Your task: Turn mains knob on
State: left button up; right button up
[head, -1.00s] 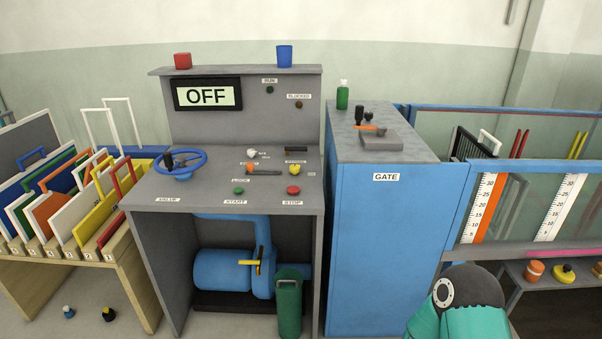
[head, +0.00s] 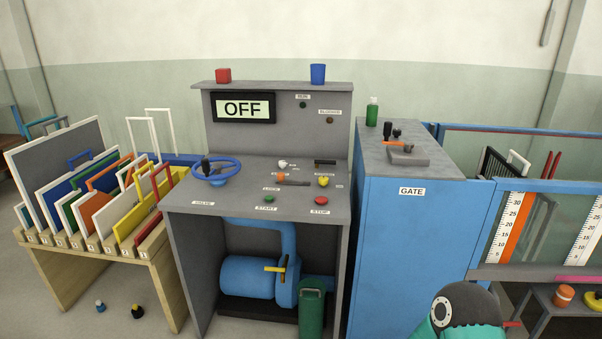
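The grey control console (head: 180,205) stands in the middle of the head view, its display (head: 243,108) reading OFF. On its sloped panel are a white knob (head: 282,164), a yellow knob (head: 323,181) and an orange-ended lever (head: 280,177) near the LOCK label. The small labels by the two knobs are too blurred to tell which knob is the mains one. A blue handwheel (head: 217,169) is at the panel's left. A green START button (head: 268,199) and a red STOP button (head: 320,201) are along the front. Neither gripper is in view.
A tall blue GATE cabinet (head: 405,250) stands right of the console. A rack (head: 60,265) of coloured panels is at left. The flume glass (head: 470,215) is at right. A green cylinder (head: 311,310) stands before the pump (head: 250,277). Part of my arm shows at bottom right.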

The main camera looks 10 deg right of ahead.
aim_at(322, 181)
jog(key=u, duration=0.25)
jog(key=i, duration=1.45)
jog(key=z, duration=0.5)
